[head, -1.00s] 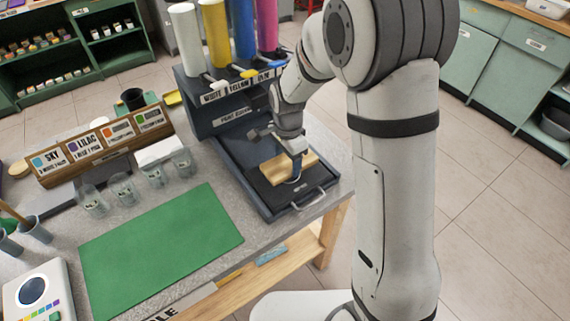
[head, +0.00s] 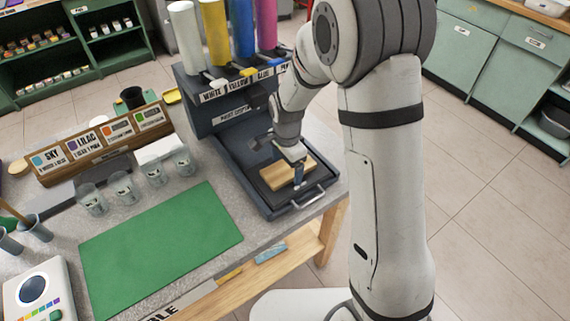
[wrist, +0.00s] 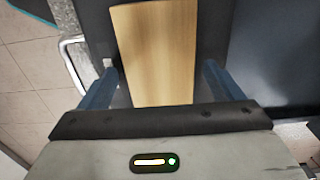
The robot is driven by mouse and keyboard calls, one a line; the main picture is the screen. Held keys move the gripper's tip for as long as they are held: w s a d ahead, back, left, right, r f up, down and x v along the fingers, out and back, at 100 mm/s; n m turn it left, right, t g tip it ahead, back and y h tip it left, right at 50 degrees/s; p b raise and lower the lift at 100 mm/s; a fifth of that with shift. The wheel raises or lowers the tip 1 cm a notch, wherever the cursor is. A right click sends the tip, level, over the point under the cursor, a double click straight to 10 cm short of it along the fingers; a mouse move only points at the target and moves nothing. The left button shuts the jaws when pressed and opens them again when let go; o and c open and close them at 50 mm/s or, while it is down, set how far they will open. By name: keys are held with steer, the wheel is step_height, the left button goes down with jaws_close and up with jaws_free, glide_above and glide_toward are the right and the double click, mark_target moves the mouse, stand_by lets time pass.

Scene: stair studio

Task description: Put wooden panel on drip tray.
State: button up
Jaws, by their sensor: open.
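The wooden panel (head: 286,173) is a light tan board lying flat on the dark drip tray (head: 268,200), at the foot of the paint dispenser. My gripper (head: 298,180) is over the tray at the panel. In the wrist view the panel (wrist: 157,50) lies between the two blue fingers of my gripper (wrist: 155,85), with a gap on each side. The gripper is open and not holding it. The dark tray (wrist: 212,30) shows around the panel, and its metal handle (wrist: 72,60) is at the left.
The paint dispenser (head: 225,115) with several coloured tubes stands behind the tray. A green mat (head: 160,235) lies to the left, with clear cups (head: 122,187) behind it. A wooden card rack (head: 105,145) stands farther back. The table's front edge is close to the tray.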

mark_target(286, 168)
step_height(286, 168, up, 11)
steer(key=s+d+r+n+t, duration=0.1)
steer(key=s+d+r+n, duration=0.2)
steer(key=s, duration=0.3)
steer(key=s+d+r+n+t, duration=0.1)
steer(key=s+d+r+n, duration=0.1)
steer(key=s+d+n, duration=0.2)
steer(key=s+d+r+n+t, duration=0.1)
steer(key=s+d+r+n, duration=0.2)
steer(key=s+d, duration=0.4)
steer(key=s+n, duration=0.1)
steer(key=s, duration=0.1)
steer(key=shift+s+r, duration=0.3)
steer(key=shift+w, duration=0.1)
stand_by(0.8)
steer(key=shift+c, duration=0.5)
